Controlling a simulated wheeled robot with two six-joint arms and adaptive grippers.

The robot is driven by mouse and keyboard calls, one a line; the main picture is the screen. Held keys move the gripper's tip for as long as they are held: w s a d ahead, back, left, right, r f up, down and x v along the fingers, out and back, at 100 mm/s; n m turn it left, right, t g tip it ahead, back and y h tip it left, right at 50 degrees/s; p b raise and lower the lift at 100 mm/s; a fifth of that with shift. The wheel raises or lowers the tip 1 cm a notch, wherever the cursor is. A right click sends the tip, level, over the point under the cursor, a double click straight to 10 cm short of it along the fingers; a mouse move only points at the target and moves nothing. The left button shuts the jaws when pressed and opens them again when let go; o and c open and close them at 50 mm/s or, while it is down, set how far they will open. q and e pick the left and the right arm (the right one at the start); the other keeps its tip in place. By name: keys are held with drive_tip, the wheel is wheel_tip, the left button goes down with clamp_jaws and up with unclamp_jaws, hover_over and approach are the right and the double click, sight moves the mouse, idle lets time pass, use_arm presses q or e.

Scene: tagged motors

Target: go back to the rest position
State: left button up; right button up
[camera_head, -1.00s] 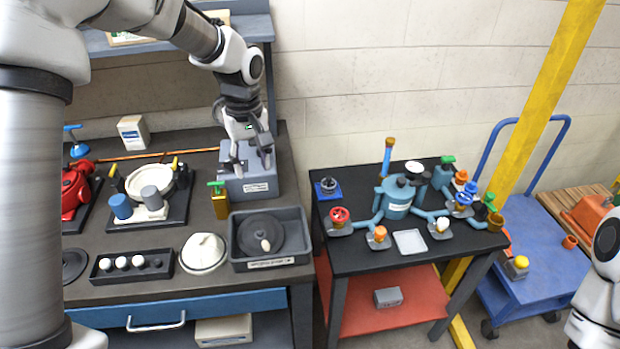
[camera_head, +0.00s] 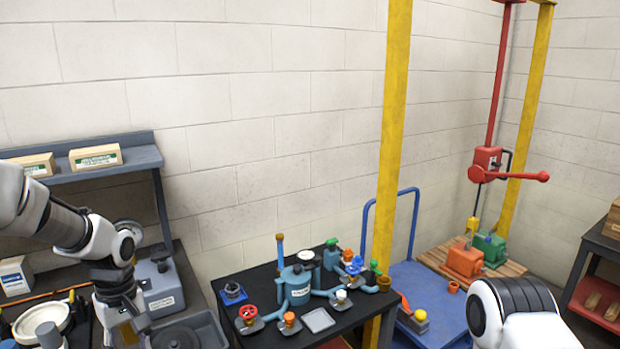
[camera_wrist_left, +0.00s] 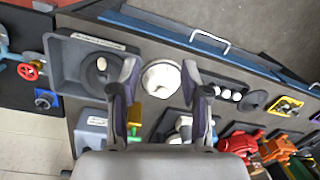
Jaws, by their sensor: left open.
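My left gripper (camera_head: 128,322) hangs over the grey workbench at the lower left of the head view. In the left wrist view its two fingers (camera_wrist_left: 160,78) are apart with nothing held between them. A white lidded dish (camera_wrist_left: 161,79) shows on the bench below, between the fingers. A white part of my right arm (camera_head: 522,315) shows at the lower right of the head view; its gripper is out of the picture.
A grey box (camera_head: 160,282) stands beside the left gripper. In the wrist view a grey tray (camera_wrist_left: 66,72) with a dark round lid lies beside the dish. A black table (camera_head: 262,288) carries a blue pump with valves. A blue cart (camera_head: 412,275) and a yellow post (camera_head: 391,130) stand right.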

use_arm(q)
drive_tip(key=s+d+f+m+g+b, duration=0.2)
drive_tip(key=s+d+f+m+b, duration=0.15)
drive_tip(key=s+f, duration=1.35)
drive_tip(key=s+d+f+m+g+b, duration=0.25)
drive_tip(key=s+d+f, duration=0.25)
drive_tip(key=s+f, duration=1.2)
drive_tip(key=w+f+m+t, duration=0.1)
drive_tip(key=w+m+t, duration=0.2)
drive_tip(key=w+t, duration=0.2)
drive_tip(key=shift+w+a+t, duration=0.25)
drive_tip(key=shift+w+t, duration=0.1)
drive_tip(key=shift+w, duration=0.8)
use_arm(e)
wheel_tip(320, 180, down, 6)
drive_tip(key=shift+w, duration=0.2)
drive_tip(key=shift+s+f, duration=0.1)
use_arm(q)
drive_tip(key=shift+c, duration=0.4)
